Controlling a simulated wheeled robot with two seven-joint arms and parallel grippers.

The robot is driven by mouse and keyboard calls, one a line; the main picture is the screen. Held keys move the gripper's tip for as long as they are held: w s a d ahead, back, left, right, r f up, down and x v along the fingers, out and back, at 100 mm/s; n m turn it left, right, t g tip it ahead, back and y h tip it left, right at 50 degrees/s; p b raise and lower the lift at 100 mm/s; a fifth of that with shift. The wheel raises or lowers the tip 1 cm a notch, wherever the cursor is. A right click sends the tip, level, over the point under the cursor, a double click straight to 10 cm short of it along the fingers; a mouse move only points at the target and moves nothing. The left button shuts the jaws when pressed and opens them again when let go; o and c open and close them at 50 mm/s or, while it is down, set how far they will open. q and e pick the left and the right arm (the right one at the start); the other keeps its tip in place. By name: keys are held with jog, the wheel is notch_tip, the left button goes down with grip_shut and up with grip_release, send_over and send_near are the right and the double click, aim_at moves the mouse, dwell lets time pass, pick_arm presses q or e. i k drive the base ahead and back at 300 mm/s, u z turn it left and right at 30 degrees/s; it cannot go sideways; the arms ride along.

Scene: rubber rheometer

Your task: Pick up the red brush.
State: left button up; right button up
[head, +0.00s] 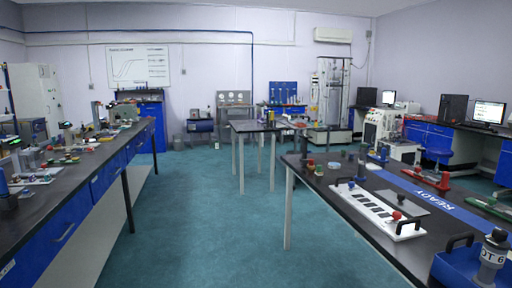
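A long red item (428,178) lies on the right-hand table (335,212), at its far right side beyond the blue strip. Neither of my grippers shows in the head view.
A blue box (452,265) is at the near corner. A long bench (60,200) stands left; the floor (215,235) between is clear.

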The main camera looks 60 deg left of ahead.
aim_at(310, 165)
jog(key=u, duration=1.65)
